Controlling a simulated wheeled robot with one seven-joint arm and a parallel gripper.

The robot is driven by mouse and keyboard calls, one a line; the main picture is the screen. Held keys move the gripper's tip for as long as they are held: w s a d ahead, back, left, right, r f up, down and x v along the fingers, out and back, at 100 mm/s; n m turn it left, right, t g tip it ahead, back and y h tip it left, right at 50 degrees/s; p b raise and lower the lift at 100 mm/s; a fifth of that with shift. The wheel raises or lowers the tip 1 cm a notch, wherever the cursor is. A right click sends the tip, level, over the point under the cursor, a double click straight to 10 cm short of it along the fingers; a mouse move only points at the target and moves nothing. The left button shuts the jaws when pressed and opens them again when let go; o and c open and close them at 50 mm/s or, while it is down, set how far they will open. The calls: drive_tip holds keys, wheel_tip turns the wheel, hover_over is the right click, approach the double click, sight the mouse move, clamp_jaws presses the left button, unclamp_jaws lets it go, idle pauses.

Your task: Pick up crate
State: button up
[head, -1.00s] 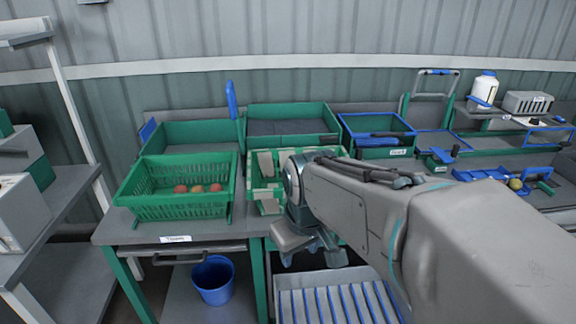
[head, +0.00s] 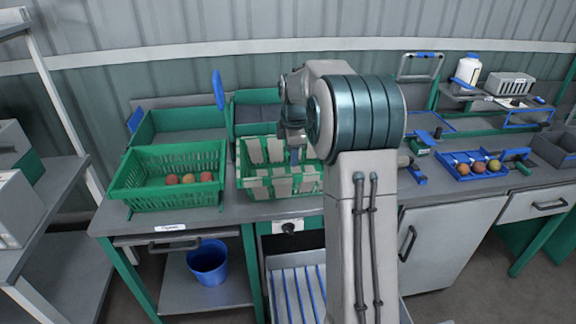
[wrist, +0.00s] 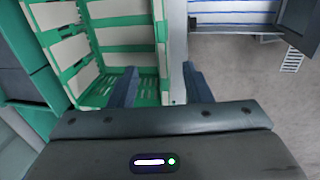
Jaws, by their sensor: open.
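A green crate with cream slats (head: 258,186) stands on the bench, left of centre in the head view. It looks empty. In the wrist view the crate (wrist: 149,91) lies at the upper left, with one side wall running down toward the space between my fingers. My gripper (wrist: 160,76) is open and empty, one finger on the crate's inner side of that wall and the other on the outer side. In the head view my gripper (head: 294,155) is at the crate's far right part, partly hidden by my arm. I cannot tell whether the fingers touch the crate.
A green basket (head: 135,198) holding a few tomatoes stands close on the left. Larger green bins (head: 180,121) stand behind. A blue bucket (head: 208,262) sits on the lower shelf.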

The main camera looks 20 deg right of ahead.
sight(294, 175)
drive_tip(key=p+x, duration=0.1)
drive_tip(key=x, duration=0.6)
drive_tip(key=shift+s+d+p+x, duration=0.15)
drive_tip(key=shift+p+x, duration=0.15)
drive_tip(key=shift+x, duration=0.6)
drive_tip(key=shift+s+d+p+x, duration=0.15)
drive_tip(key=shift+p+x, duration=0.15)
drive_tip(key=shift+x, duration=0.6)
drive_tip(key=shift+d+p+x, duration=0.15)
drive_tip(key=shift+p+x, duration=0.15)
drive_tip(key=shift+x, duration=0.6)
clamp_jaws()
